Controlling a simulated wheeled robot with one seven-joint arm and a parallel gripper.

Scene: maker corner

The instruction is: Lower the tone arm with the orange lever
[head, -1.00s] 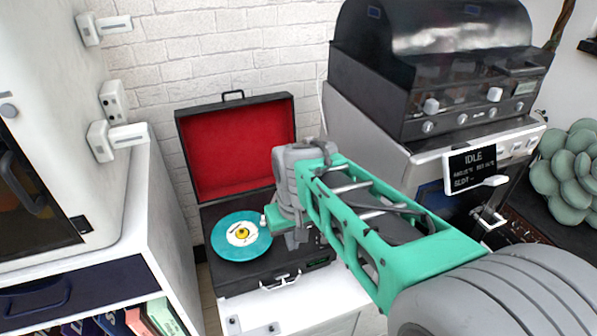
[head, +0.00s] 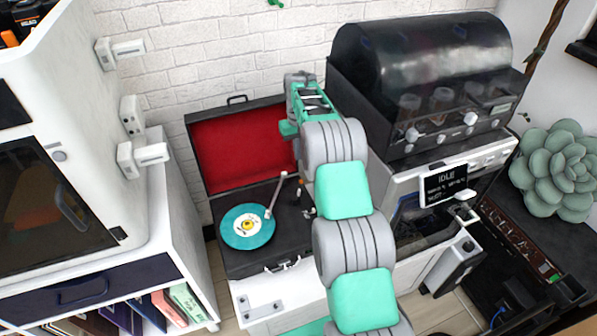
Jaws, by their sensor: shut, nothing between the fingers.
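The suitcase record player (head: 235,262) stands open with a red-lined lid (head: 240,150). A teal record (head: 240,238) with a white and yellow label lies on its platter. The white tone arm (head: 276,195) runs from the deck's back right, with its head at the record's right edge. I cannot tell whether its tip touches the record. My gripper (head: 300,156) is shut and empty above the deck's back right, apart from the lever. My own arm partly hides it and the deck's right side.
A black-hooded machine (head: 430,90) with an IDLE display (head: 447,184) stands close to the right of my arm. A white cabinet (head: 165,215) with a shelf is at the left. The brick wall (head: 220,50) is behind the lid. Space above the record is free.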

